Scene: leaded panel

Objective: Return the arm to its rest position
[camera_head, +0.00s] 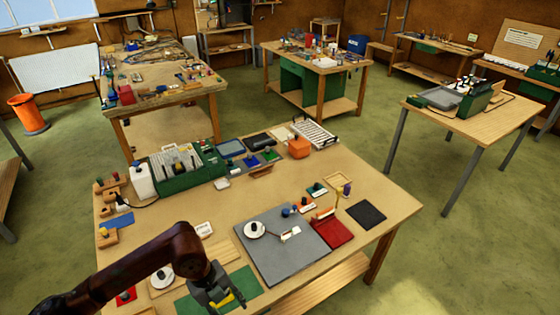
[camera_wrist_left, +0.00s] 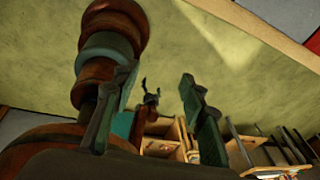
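My left arm (camera_head: 150,257) is dark red-brown. It comes in from the lower left of the head view and bends down over the near edge of the workbench (camera_head: 385,200). My left gripper (camera_head: 221,297) hangs over a green mat (camera_head: 245,284) there. A small yellow patch shows beside its fingers. In the left wrist view my left gripper (camera_wrist_left: 160,105) has its two dark fingers well apart, with nothing held between them. Green floor and wooden furniture show beyond the fingers.
A grey board (camera_head: 285,255) with a white round piece lies right of the gripper, beside a red mat (camera_head: 332,233) and a black mat (camera_head: 366,214). A green rack (camera_head: 185,175) stands at the back left. Small blocks line the bench's left side.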

